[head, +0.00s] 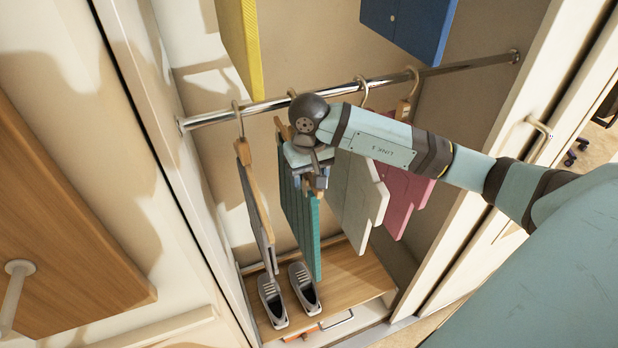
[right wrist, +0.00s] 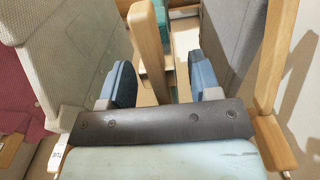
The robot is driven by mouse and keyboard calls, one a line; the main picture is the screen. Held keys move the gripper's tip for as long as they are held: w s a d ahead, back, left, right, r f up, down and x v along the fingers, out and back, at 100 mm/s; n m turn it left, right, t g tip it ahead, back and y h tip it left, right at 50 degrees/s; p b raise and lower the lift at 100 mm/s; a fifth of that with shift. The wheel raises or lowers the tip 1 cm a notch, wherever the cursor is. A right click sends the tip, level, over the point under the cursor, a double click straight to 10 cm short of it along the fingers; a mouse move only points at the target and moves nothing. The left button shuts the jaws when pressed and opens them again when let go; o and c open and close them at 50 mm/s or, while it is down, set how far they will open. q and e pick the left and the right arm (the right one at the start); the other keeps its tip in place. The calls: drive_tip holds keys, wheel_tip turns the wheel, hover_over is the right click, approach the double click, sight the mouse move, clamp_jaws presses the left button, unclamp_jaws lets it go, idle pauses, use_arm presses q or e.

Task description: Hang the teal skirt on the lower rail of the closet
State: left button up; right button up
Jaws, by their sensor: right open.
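The teal skirt (head: 300,225) hangs upright in the closet below the lower rail (head: 240,112), between a grey skirt and a pale skirt. The top of its hook (head: 292,93) shows at the rail; my right wrist hides the rest of the hook. My right gripper (head: 314,180) is at the skirt's upper end, below the rail. In the right wrist view my right gripper (right wrist: 163,78) is open, with a wooden hanger bar (right wrist: 150,45) between its blue fingers, apart from both. A bit of teal (right wrist: 180,25) shows beyond. My left gripper is not in view.
The grey skirt (head: 258,215) hangs to the left; the pale skirt (head: 355,200) and a pink skirt (head: 400,195) hang to the right. Yellow (head: 240,40) and blue (head: 408,25) garments hang above. Grey shoes (head: 304,287) stand on a wooden shelf (head: 350,275) below.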

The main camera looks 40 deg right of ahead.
wheel_tip(320, 180, up, 12)
drive_tip(key=p, duration=0.3)
drive_tip(key=shift+p, duration=0.4)
